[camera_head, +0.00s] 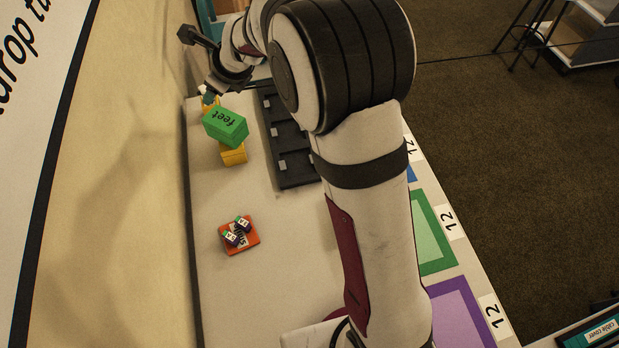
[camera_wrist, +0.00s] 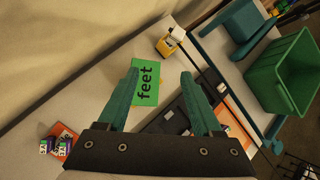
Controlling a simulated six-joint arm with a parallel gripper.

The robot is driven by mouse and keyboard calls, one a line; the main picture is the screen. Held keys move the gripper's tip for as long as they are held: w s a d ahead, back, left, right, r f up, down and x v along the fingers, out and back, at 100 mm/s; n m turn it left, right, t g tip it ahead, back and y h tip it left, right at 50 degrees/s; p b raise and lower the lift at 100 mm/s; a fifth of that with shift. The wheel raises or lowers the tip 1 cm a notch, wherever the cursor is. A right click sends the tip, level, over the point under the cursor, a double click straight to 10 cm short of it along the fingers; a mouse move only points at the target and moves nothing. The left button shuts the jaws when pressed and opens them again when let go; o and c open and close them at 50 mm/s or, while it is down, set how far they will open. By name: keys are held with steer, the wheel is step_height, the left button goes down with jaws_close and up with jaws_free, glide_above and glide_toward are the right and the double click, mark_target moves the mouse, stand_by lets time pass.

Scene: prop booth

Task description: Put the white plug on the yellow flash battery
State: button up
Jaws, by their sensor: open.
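A yellow block with a white piece on it (camera_wrist: 168,43) stands beyond the green box in the wrist view. The white piece (camera_wrist: 177,33) looks like the white plug, but it is too small to be sure. In the head view they show small beside my gripper, a yellow part (camera_head: 210,103) with white by it. Another yellow block (camera_head: 233,155) is partly hidden by the green box; which yellow thing is the flash battery I cannot tell. My gripper (camera_wrist: 160,74) is open, its teal fingers apart with nothing held between them.
A green box marked "feet" (camera_head: 225,126) stands near the yellow block. An orange item with small labelled pieces (camera_head: 239,246) lies nearer on the table. A black tray (camera_head: 290,142) is to the right. A green bin (camera_wrist: 285,75) shows in the wrist view.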

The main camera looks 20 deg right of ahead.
steer(key=s+d+n+g, duration=0.2)
steer(key=s+n, duration=0.5)
steer(key=s, duration=0.6)
steer(key=s+d+r+n+g+h, duration=0.1)
steer(key=s+d+n, duration=0.4)
steer(key=s, duration=0.8)
steer(key=s+d+r+n+g+h, duration=0.1)
steer(key=s+d+n+g, duration=0.3)
steer(key=s+n, duration=0.4)
steer(key=s, duration=0.6)
steer(key=shift+n, duration=0.3)
